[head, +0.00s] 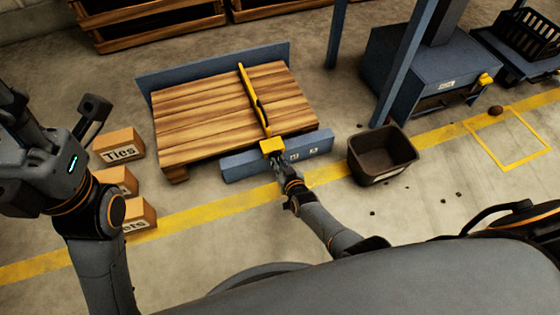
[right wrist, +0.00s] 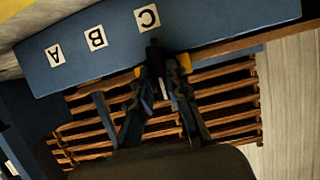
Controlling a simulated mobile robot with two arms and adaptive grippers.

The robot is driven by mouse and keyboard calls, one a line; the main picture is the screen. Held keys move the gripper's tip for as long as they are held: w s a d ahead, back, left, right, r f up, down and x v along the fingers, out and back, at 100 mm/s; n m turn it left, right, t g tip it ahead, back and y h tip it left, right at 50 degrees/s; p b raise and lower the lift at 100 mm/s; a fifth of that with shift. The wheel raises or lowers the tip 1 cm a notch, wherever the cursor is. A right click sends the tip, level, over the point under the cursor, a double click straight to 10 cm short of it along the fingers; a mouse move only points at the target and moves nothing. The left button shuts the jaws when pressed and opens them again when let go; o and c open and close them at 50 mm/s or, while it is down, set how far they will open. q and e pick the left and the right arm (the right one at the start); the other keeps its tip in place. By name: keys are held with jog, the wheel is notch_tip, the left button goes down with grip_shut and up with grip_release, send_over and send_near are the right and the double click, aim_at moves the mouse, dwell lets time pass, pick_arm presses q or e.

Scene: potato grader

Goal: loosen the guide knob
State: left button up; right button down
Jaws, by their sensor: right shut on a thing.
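The yellow guide bar (head: 253,97) lies across the wooden slatted deck (head: 200,118) of the grader. Its yellow end block (head: 271,146) sits at the blue front rail (head: 318,144). My right gripper (head: 278,163) reaches up to this block from the front. In the right wrist view, the fingers of my right gripper (right wrist: 165,75) are closed around the dark guide knob (right wrist: 153,50), beside the label C. The fingers partly hide the knob and the yellow block.
Labels A, B and C mark the blue rail in the right wrist view (right wrist: 80,50). A dark bin (head: 382,157) stands right of the rail. Cardboard boxes (head: 118,146) stand left of the deck. A blue post (head: 404,65) and machine (head: 440,70) stand behind the bin.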

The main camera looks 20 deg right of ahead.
dwell(0.6)
jog(key=c, duration=1.3)
grip_release()
jog(key=v, duration=0.7)
jog(key=shift+s, duration=0.25)
jog(key=shift+r, duration=0.15)
